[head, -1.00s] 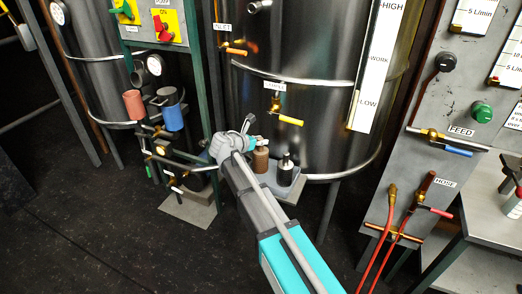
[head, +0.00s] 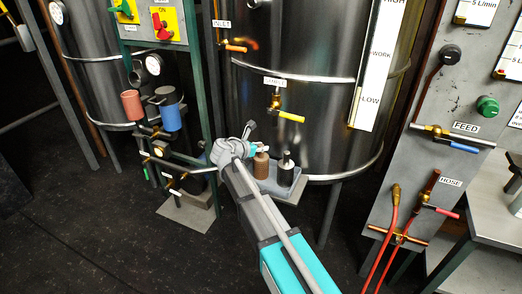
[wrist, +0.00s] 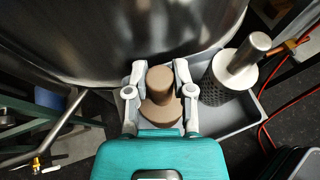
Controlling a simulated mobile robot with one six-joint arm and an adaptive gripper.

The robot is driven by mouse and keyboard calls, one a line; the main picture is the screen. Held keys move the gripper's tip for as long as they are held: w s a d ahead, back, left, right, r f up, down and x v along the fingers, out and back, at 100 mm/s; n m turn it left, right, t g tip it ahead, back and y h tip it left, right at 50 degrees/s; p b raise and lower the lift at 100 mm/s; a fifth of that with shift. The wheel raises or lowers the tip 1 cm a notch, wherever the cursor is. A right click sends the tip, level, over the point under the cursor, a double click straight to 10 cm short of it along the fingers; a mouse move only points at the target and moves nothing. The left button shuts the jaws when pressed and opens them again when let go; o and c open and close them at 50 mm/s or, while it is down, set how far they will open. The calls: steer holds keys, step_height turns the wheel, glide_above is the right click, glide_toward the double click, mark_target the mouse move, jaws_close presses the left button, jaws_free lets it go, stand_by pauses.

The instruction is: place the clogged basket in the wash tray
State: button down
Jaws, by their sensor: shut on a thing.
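The brown clogged basket (wrist: 161,77) has a narrow knob on a wider body, and my gripper (wrist: 160,92) is shut on it, one finger on each side. In the head view the brown basket (head: 261,165) shows beside my gripper (head: 254,145). It is upright at the left part of the grey tray (head: 264,186). I cannot tell whether it touches the tray floor. A dark perforated basket with a pale metal top (wrist: 226,82) stands to its right in the tray (wrist: 240,124); it also shows in the head view (head: 286,174).
The large steel tank (head: 300,110) rises right behind the tray, with a yellow-handled sample valve (head: 290,117) above. A green frame with a blue cup (head: 171,114) and piping stands to the left. Red hoses (head: 395,225) hang at right. Dark floor lies open at left.

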steer(key=shift+f, duration=0.15)
steer(key=shift+c, duration=2.4)
jaws_free()
steer(key=shift+r, duration=0.3)
steer(key=p+v, duration=0.4)
steer(key=v, duration=0.8)
steer(key=shift+p, duration=0.3)
steer(key=shift+d+f, duration=0.1)
